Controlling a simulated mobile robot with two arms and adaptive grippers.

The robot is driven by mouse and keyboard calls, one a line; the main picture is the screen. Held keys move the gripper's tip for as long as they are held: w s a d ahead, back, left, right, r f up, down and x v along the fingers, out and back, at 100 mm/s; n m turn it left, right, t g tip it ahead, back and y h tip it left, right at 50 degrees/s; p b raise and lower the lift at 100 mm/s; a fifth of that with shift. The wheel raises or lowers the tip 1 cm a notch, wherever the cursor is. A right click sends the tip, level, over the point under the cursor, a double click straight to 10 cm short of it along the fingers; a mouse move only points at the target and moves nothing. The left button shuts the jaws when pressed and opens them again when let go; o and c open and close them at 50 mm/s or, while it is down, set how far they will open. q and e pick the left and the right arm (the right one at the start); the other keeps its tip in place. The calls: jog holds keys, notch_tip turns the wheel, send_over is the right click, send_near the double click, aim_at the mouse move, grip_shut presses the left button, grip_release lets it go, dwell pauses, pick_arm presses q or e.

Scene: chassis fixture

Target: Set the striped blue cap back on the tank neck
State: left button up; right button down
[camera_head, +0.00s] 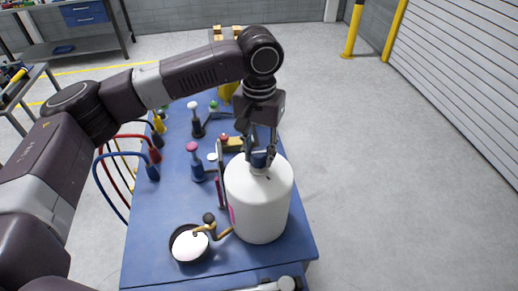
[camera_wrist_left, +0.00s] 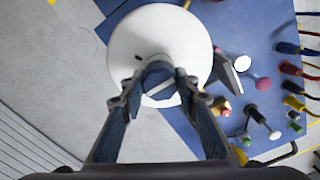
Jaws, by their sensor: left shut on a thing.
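The white tank (camera_head: 259,205) stands upright on the blue fixture table, near its front right. The blue cap (camera_head: 259,159) is at the top of the tank's neck, between the fingers of my left gripper (camera_head: 260,152). In the left wrist view, my left gripper (camera_wrist_left: 158,92) is shut on the cap (camera_wrist_left: 160,83), whose top shows a pale stripe. The neck is mostly hidden under the cap, so I cannot tell whether the cap is fully seated. My right gripper is not in view.
A dark bowl with white contents (camera_head: 190,244) and a brass crank handle (camera_head: 212,228) sit left of the tank. Several knobbed posts, such as a pink-topped one (camera_head: 194,160), stand behind it. Coloured hoses (camera_head: 112,170) hang off the table's left edge. The floor to the right is clear.

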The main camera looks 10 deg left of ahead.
pick_arm(q)
jog(key=shift+s+f, duration=0.1)
jog(key=shift+f, duration=0.55)
dwell(0.3)
jog(key=o, duration=1)
jog(key=shift+r, duration=3)
